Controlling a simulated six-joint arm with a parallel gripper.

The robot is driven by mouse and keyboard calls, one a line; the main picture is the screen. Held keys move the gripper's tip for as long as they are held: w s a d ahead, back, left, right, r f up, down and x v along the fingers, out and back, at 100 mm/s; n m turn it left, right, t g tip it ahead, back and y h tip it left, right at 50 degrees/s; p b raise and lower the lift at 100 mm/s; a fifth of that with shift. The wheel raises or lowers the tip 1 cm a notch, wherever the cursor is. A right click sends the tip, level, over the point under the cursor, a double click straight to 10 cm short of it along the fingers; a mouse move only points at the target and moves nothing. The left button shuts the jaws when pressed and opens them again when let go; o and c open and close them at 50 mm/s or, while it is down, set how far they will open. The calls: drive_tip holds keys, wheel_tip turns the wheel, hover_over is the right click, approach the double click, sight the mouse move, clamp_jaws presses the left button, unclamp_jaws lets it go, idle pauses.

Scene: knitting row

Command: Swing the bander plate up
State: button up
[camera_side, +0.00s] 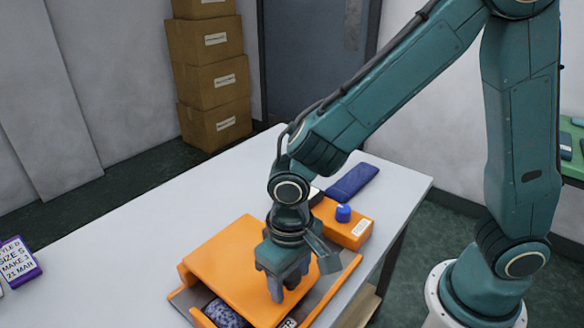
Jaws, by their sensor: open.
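The bander plate looks to be the flat orange panel (232,262) on the machine on the table. It lies tilted over the machine's bed, hinged side not clear to me. My gripper (280,290) points down at the plate's right part, with its fingers open. I cannot tell whether the fingers touch the plate. A dark patterned bundle (226,313) shows below the plate's front edge. My gripper hides part of the plate's right side and the bed behind it.
An orange box with a blue knob (343,213) stands behind the machine, and a dark blue flat item (352,182) lies beyond it. A purple-edged sign (18,262) stands at the far left. The white table (130,245) is clear between sign and machine. Stacked cartons (208,75) stand behind.

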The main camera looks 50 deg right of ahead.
drive_tip(key=c, duration=0.8)
drive_tip(key=shift+w+r+g, duration=0.25)
drive_tip(key=shift+r+g, duration=0.15)
drive_tip(key=shift+r, duration=0.35)
drive_tip(key=shift+w+r+g, duration=0.25)
drive_tip(key=shift+r+g, duration=0.15)
drive_tip(key=shift+r, duration=0.35)
drive_tip(key=shift+r, duration=0.1)
drive_tip(key=shift+w+r+g, duration=0.4)
drive_tip(key=shift+r, duration=0.35)
drive_tip(key=shift+w+r+g, duration=0.35)
drive_tip(key=shift+r+g, duration=0.05)
drive_tip(key=shift+r, duration=0.3)
